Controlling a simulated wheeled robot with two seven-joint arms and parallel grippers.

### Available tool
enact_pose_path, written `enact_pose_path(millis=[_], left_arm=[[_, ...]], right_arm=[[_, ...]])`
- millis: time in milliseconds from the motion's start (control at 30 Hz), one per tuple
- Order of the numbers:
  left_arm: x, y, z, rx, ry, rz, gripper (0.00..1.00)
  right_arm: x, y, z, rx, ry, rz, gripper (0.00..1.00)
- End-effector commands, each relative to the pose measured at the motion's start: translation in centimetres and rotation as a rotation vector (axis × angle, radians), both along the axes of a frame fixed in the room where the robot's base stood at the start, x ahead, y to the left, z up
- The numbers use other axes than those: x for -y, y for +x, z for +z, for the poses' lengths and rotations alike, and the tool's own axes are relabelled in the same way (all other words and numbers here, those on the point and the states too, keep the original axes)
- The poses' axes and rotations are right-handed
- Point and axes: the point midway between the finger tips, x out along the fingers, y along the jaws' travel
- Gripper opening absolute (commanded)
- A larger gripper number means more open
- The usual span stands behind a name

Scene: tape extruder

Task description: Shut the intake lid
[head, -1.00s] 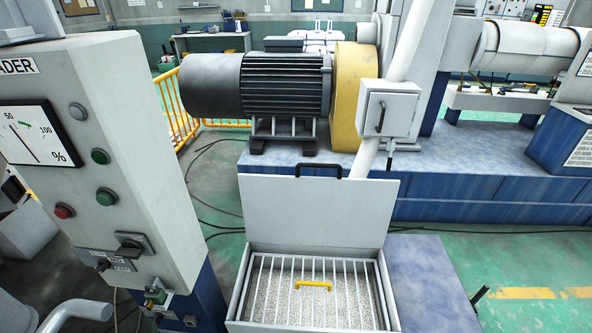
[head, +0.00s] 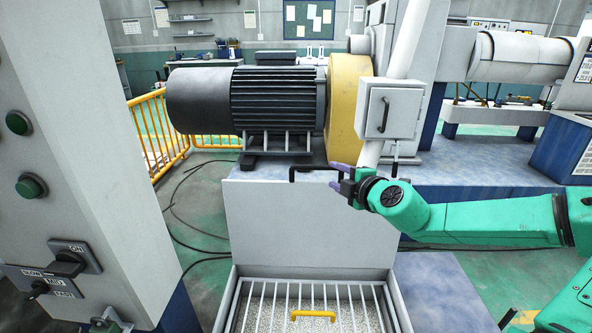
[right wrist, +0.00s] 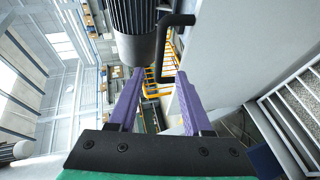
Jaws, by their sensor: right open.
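The intake lid (head: 305,225) is a pale grey panel standing upright at the back of the hopper box, open. A black bar handle (head: 293,172) sits at its top edge. My right gripper (head: 337,177) is open at the handle's right end, its purple fingers pointing left. In the right wrist view, the black handle (right wrist: 158,60) shows in the gap between the open fingertips (right wrist: 160,76), and the lid's face (right wrist: 220,65) is on the right. Whether the fingers touch the handle I cannot tell. My left gripper is not in view.
The hopper's grate (head: 262,312) with a yellow handle (head: 313,315) lies below the lid. The motor (head: 275,98) and a grey box (head: 390,112) stand behind. A control cabinet (head: 120,130) is on the left. Green floor (head: 500,280) is free on the right.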

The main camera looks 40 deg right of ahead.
Motion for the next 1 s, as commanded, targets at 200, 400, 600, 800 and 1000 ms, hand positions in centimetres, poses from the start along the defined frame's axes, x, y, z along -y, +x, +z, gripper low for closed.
enact_pose_path(millis=[200, 400, 600, 800, 1000], left_arm=[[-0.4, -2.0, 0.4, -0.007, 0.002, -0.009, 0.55], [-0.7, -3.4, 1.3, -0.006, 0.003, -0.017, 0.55], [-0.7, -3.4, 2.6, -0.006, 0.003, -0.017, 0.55], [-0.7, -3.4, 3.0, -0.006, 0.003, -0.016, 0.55], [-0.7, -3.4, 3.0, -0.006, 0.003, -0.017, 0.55]], right_arm=[[1.1, 4.6, -1.3, -0.004, 0.009, -0.001, 0.50], [2.0, 8.1, -1.8, 0.003, 0.012, -0.004, 0.50], [2.8, 11.0, -2.6, 0.003, 0.011, -0.005, 0.50], [3.1, 12.7, -3.4, 0.000, 0.004, -0.002, 0.50], [3.1, 12.8, -3.6, -0.002, 0.001, -0.001, 0.50]])
